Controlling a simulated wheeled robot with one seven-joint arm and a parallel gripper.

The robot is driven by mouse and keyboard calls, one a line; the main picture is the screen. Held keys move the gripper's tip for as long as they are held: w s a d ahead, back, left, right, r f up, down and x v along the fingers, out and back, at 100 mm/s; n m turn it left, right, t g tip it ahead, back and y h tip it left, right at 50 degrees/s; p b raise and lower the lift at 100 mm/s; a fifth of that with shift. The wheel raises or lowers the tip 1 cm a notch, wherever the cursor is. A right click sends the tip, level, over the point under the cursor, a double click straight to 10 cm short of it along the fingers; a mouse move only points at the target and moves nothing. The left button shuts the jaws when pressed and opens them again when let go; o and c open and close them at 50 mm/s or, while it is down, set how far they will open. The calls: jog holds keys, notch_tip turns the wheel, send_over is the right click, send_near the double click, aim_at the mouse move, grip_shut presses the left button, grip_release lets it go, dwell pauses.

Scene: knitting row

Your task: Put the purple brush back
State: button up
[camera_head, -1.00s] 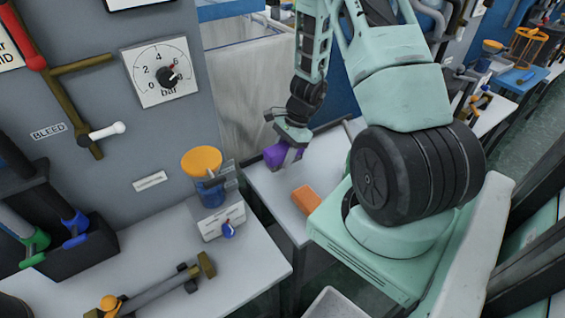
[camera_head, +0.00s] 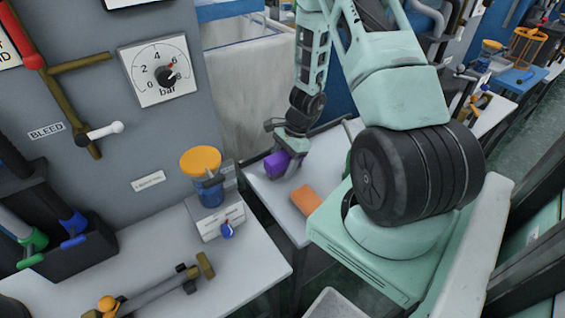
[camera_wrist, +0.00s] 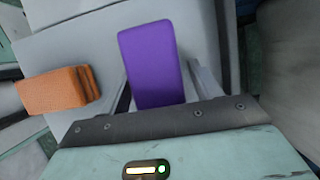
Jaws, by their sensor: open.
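The purple brush (camera_head: 277,165) is a block-shaped thing at the small grey table beyond the front bench. It also shows in the wrist view (camera_wrist: 151,64), upright in the picture between the two fingers. My gripper (camera_head: 287,167) is at the brush, with its fingers on either side of it. In the wrist view my gripper (camera_wrist: 160,85) is open, with a gap beside the right finger. The brush's near end is hidden behind the gripper body. Whether the brush rests fully on the table I cannot tell.
An orange block (camera_head: 307,199) lies on the same grey table (camera_head: 262,188), and it shows left of the gripper in the wrist view (camera_wrist: 57,90). A jar with an orange lid (camera_head: 203,165) stands on the front bench to the left. A pressure gauge (camera_head: 158,70) hangs on the panel.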

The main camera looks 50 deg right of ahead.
jog(key=p+v, duration=0.1)
jog(key=v, duration=1.1)
jog(key=shift+r, duration=0.15)
jog(key=a+r+n+g, duration=0.1)
jog(key=a+r+n, duration=0.4)
jog(key=a, duration=0.6)
jog(key=a+r+n+g, duration=0.1)
jog(key=a+r+n, duration=0.4)
jog(key=a, duration=0.5)
jog(key=s+a+r+n+h, duration=0.2)
jog(key=s+a+r+n, duration=0.1)
jog(key=s+a+n, duration=0.5)
jog(key=s+a+r+n+h, duration=0.1)
jog(key=s+a+r+n, duration=0.2)
jog(key=s+a+n, duration=0.5)
jog(key=n, duration=0.2)
jog(key=shift+n+t+h, duration=0.4)
jog(key=shift+w+a, duration=0.1)
